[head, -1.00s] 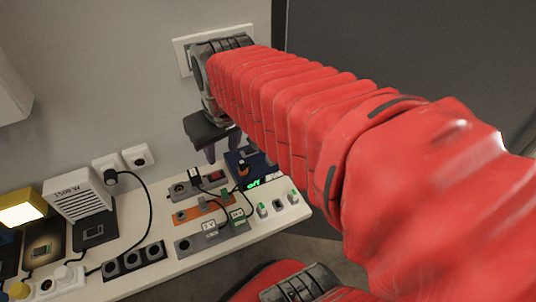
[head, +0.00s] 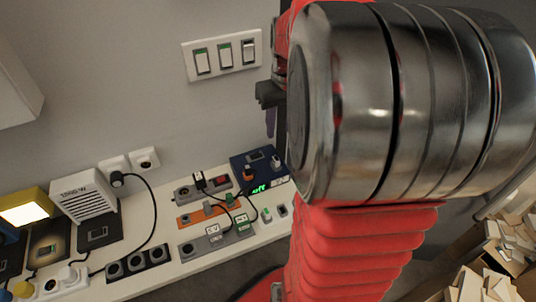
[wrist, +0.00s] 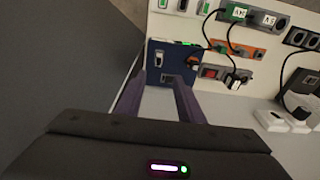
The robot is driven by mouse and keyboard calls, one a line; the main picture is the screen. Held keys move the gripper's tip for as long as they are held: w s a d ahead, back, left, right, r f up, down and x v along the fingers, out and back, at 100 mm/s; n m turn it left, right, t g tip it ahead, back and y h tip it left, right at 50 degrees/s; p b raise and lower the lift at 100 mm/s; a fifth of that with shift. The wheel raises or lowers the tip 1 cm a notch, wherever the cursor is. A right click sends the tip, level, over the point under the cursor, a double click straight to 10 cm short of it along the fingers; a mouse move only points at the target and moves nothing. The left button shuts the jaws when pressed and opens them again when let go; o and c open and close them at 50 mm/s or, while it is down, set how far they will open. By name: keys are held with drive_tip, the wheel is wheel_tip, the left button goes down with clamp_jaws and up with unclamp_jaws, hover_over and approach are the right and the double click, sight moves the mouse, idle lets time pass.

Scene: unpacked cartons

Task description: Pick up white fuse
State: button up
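A small white piece, which may be the white fuse (wrist: 158,58), sits upright on the blue panel (wrist: 153,72) in the wrist view. It also shows at the panel's right side in the head view (head: 276,161). The fingers point toward the blue panel and do not visibly touch the white piece. In the head view my gripper (head: 269,112) is beside the wall, above the panel, mostly hidden by my arm.
The white shelf (head: 150,275) holds black sockets (head: 131,262), a heater box (head: 85,198), an orange strip (head: 190,216) and several cables. A switch plate (head: 229,72) is on the wall. Dark floor lies beyond the shelf edge.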

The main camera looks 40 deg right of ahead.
hover_over(276, 158)
drive_tip(key=s, duration=0.1)
drive_tip(key=f, duration=0.8)
drive_tip(key=shift+s+a, duration=0.1)
drive_tip(key=shift+a, duration=0.2)
drive_tip(key=shift+f, duration=0.3)
drive_tip(key=shift+w+d+f, duration=0.1)
drive_tip(key=shift+w+f, duration=0.05)
drive_tip(key=shift+f, duration=0.7)
drive_tip(key=shift+w+d+f, duration=0.1)
drive_tip(key=shift+w+f, duration=0.1)
drive_tip(key=shift+f, duration=0.65)
drive_tip(key=shift+w+d+f, duration=0.1)
drive_tip(key=shift+w+f, duration=0.05)
drive_tip(key=shift+f, duration=0.7)
clamp_jaws()
